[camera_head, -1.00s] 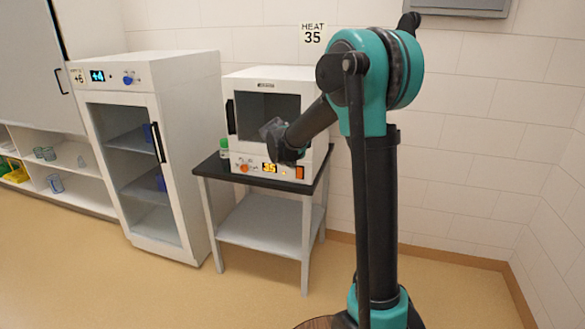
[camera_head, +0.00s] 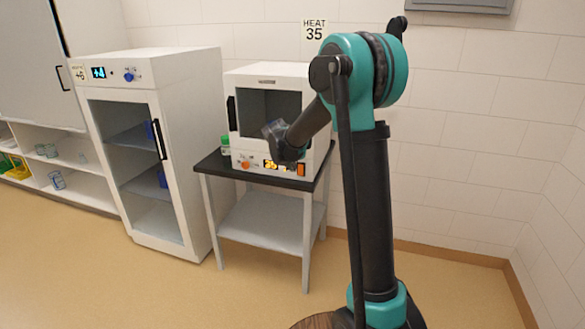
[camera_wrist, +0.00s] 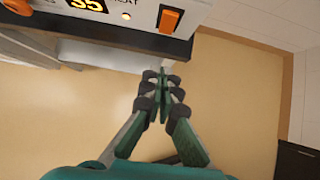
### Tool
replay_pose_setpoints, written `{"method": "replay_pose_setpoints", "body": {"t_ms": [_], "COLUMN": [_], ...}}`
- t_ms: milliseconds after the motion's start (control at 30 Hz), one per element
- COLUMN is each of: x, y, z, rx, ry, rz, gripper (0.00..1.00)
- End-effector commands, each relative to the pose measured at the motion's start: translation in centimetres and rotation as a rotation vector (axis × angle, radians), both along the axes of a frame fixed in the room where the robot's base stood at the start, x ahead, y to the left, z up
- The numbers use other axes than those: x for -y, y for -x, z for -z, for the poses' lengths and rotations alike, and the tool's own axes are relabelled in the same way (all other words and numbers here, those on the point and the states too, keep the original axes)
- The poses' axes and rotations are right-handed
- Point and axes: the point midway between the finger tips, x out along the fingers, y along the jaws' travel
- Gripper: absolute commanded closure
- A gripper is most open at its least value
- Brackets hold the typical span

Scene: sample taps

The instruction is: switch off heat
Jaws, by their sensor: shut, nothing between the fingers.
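The white heating unit (camera_head: 268,112) stands on a dark-topped table under a "HEAT 35" sign (camera_head: 314,30). Its front panel has an orange knob (camera_head: 245,164), a lit yellow "35" display (camera_wrist: 87,5) and an orange rocker switch (camera_wrist: 170,20) at the right end. The switch also shows in the head view (camera_head: 301,170). My gripper (camera_wrist: 163,74) is shut and empty. In the wrist view its tips lie below the switch in the picture, apart from it. In the head view my wrist covers part of the panel, and the fingertips are hard to make out.
A white glass-door fridge (camera_head: 155,140) with a "+4" display and blue knob stands to the left. A green-capped bottle (camera_head: 225,146) sits on the table's dark top (camera_head: 210,163) beside the heater.

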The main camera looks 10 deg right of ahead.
Motion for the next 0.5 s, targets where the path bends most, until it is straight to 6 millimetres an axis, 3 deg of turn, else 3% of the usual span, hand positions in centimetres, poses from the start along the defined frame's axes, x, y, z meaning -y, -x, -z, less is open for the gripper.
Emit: {"method": "replay_pose_setpoints", "body": {"t_ms": [400,500], "x": [2.0,2.6], "y": [-4.3,-5.8], "z": [6.2,6.3], "rx": [0.001,0.001], "ry": [0.0,0.001], "rz": [0.001,0.001], "gripper": [1.0,1.0]}}
